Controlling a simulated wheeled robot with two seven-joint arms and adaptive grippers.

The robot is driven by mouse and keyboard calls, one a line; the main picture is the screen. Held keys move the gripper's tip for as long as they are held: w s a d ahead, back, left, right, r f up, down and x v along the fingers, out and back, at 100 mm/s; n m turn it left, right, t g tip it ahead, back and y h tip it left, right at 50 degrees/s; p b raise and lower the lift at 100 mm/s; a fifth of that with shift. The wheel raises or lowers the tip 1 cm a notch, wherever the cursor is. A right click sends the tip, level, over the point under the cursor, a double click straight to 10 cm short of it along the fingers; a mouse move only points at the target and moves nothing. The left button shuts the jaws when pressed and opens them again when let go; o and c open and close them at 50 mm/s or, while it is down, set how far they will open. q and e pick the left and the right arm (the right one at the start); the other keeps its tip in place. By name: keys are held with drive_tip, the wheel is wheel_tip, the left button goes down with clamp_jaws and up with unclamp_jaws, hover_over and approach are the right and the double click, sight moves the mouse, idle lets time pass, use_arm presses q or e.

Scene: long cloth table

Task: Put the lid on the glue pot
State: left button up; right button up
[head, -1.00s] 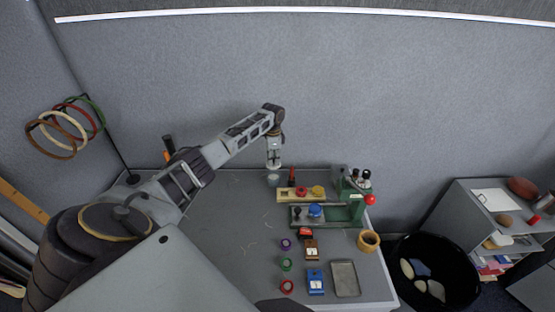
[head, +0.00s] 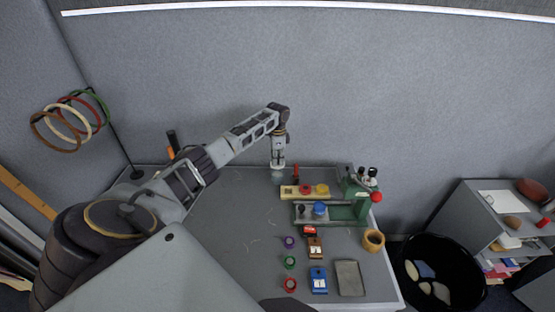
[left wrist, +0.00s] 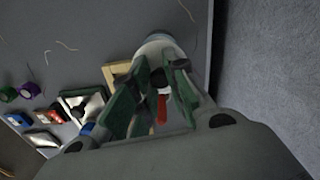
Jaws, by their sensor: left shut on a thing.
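My left gripper (head: 278,163) is at the far edge of the table, pointing down above the small pale glue pot (head: 277,178). In the left wrist view its green-padded fingers (left wrist: 158,82) are closed around a dark knob, which looks like the knob of the pale lid (left wrist: 152,50). The rounded pot (left wrist: 160,36) shows just beyond the lid in that view. The lid is very near the pot's top; I cannot tell if they touch, and the fingers hide part of the lid. My right gripper is not in view.
A red upright object (head: 296,172) stands close right of the pot. Right of it are a cream board (head: 290,192) with coloured pieces and a green-and-grey fixture (head: 345,211). Spools, small blocks and a grey tray (head: 350,279) lie nearer. The table's left-centre is mostly clear.

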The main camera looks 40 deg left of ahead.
sight(277, 166)
use_arm(q)
drive_tip(key=shift+f+b, duration=1.15)
drive_tip(key=shift+f, duration=0.9)
drive_tip(key=shift+f, duration=0.1)
idle(0.9)
drive_tip(key=shift+f+p, duration=0.1)
drive_tip(key=shift+p, duration=0.35)
idle(0.7)
